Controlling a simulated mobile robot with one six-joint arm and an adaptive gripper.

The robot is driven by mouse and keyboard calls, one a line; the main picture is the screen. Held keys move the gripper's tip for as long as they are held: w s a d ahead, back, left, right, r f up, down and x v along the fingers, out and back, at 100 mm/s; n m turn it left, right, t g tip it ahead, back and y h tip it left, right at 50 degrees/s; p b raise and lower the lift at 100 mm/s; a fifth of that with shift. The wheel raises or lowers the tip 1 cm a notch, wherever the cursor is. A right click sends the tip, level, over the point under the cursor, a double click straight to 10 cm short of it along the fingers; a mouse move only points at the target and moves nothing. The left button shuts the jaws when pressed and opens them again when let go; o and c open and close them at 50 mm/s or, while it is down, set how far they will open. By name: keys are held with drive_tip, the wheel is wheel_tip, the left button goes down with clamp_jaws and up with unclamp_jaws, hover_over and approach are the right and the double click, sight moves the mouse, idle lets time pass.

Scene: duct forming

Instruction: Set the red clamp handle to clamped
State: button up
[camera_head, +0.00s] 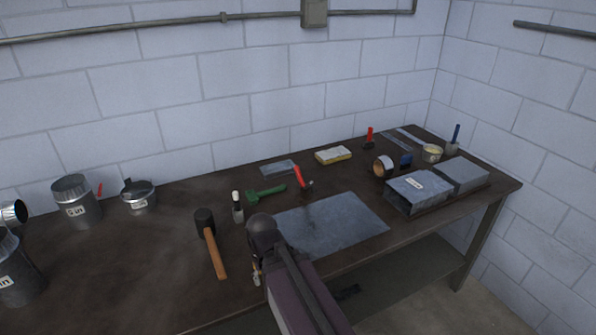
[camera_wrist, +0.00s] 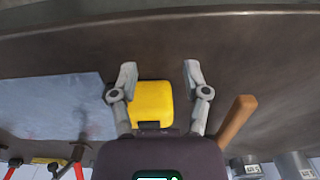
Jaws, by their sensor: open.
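The red clamp handle (camera_head: 299,177) stands up, leaning a little left, on a small dark clamp (camera_head: 308,187) at the back edge of the grey metal sheet (camera_head: 335,225). In the wrist view a red handle (camera_wrist: 78,171) and dark clamp (camera_wrist: 76,152) show at the lower left, beyond the sheet (camera_wrist: 45,105). My gripper (camera_wrist: 160,75) is open, its two fingers spread over the bench's front part, away from the clamp. A yellow block-like thing (camera_wrist: 152,100) shows between the fingers; I cannot tell whether they touch it. My arm hides most of the gripper in the head view.
A mallet (camera_head: 213,245) lies left of the sheet, with a white-capped bottle (camera_head: 238,207) and green tool (camera_head: 266,193) nearby. Metal cans (camera_head: 78,202) stand at left. Duct pieces (camera_head: 418,191) sit at right. Another red-topped item (camera_head: 370,138) stands at the back.

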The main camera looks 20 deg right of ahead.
drive_tip(key=shift+d, duration=0.15)
drive_tip(key=shift+w+r+p, duration=0.1)
drive_tip(key=shift+r+p, duration=0.5)
drive_tip(key=w+d+r+t+p, duration=0.1)
drive_tip(key=w+d+r+p, duration=0.3)
drive_tip(key=w+r+p, duration=0.75)
drive_tip(key=w+d+r+t, duration=0.1)
drive_tip(key=w+d, duration=1.1)
drive_tip(key=w+d+r+t+p, duration=0.1)
drive_tip(key=w+d+t, duration=0.1)
drive_tip(key=w+d, duration=1)
drive_tip(key=shift+w+d+r+t, duration=0.2)
drive_tip(key=shift+w+r+t, duration=0.05)
drive_tip(key=shift+t, duration=0.05)
drive_tip(key=shift+f, duration=0.2)
